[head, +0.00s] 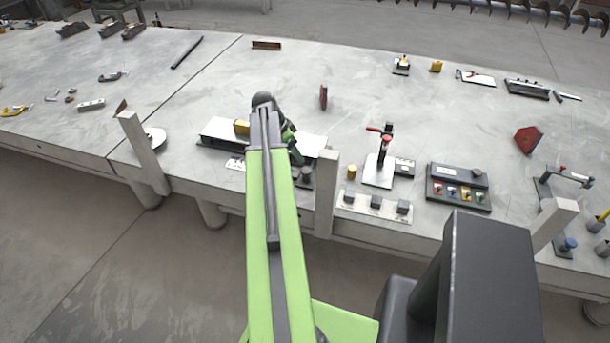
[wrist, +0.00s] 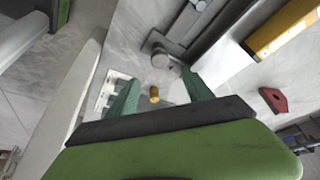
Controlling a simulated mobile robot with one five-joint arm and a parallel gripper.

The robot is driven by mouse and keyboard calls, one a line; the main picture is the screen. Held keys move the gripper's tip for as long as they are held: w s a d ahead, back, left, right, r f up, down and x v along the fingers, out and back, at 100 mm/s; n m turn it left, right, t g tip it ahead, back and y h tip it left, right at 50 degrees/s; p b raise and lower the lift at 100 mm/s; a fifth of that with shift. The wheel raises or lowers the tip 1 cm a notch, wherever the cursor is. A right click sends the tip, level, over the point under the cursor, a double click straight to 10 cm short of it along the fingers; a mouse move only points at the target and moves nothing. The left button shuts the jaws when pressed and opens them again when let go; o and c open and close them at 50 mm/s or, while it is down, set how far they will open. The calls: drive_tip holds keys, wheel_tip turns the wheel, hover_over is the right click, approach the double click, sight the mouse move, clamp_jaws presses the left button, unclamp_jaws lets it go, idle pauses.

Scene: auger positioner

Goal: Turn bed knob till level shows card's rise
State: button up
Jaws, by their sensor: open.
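The bed, a pale flat plate on a dark base, lies under my arm in the head view (head: 311,144); its plate edge also shows in the wrist view (wrist: 224,62). A yellow level (head: 241,127) rests on it, large in the wrist view (wrist: 285,26). A round grey knob (head: 306,172) stands at the bed's front right; in the wrist view (wrist: 160,58) it lies just beyond my fingertips. A small white card (head: 236,163) lies in front of the bed, its writing unreadable. My gripper (wrist: 161,76) is open and empty, its fingers apart from the knob. The level's bubble cannot be read.
A brass cylinder (head: 352,172) stands right of the bed, near a strip with several grey blocks (head: 376,202). A red-handled clamp stand (head: 380,165) is farther right. Pale posts (head: 326,195) rise at the table's front edge. The table behind the bed is mostly clear.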

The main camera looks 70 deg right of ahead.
sight(306, 170)
drive_tip(key=b+x, duration=0.8)
drive_tip(key=x, duration=0.3)
drive_tip(key=shift+f+b, duration=0.15)
drive_tip(key=shift+b, duration=0.25)
drive_tip(key=shift+c, duration=0.3)
drive_tip(key=c, duration=1.2)
drive_tip(key=shift+d, duration=0.1)
clamp_jaws()
drive_tip(key=shift+n, duration=0.3)
